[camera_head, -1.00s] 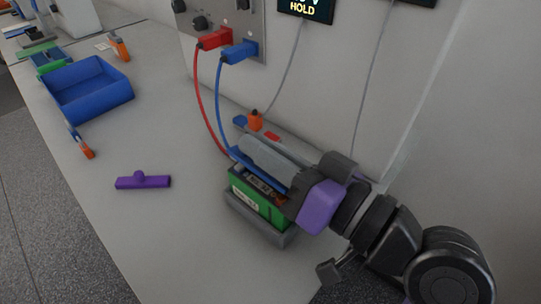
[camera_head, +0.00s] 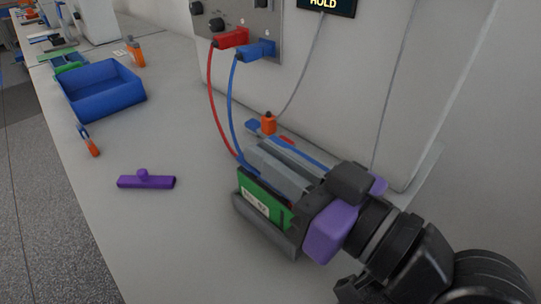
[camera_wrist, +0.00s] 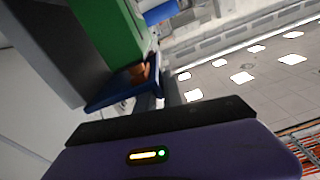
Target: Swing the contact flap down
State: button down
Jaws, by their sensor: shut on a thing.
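The green battery (camera_head: 262,203) sits in a dark grey cradle (camera_head: 266,232) on the bench. My gripper (camera_head: 268,160), purple and black at its body with long grey fingers, comes in from the lower right and lies low over the battery's top. It is shut on a blue part that looks like the contact flap (camera_head: 304,153); the fingers hide much of it. In the wrist view the green battery (camera_wrist: 105,28) stands beside the blue flap (camera_wrist: 122,88), which carries a copper-coloured contact. Whether the flap touches the battery cannot be told.
Red (camera_head: 232,39) and blue (camera_head: 255,50) plugs with hanging cables join the wall panel just behind the battery. An orange bottle-like thing (camera_head: 268,124) stands close behind.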

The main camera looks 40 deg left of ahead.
jog(key=shift+s, duration=0.25)
jog(key=c, duration=1.6)
grip_release()
jog(key=shift+c, duration=0.2)
jog(key=shift+o, duration=0.6)
jog(key=shift+w, duration=0.1)
jog(key=d, duration=0.7)
jog(key=shift+d, duration=0.4)
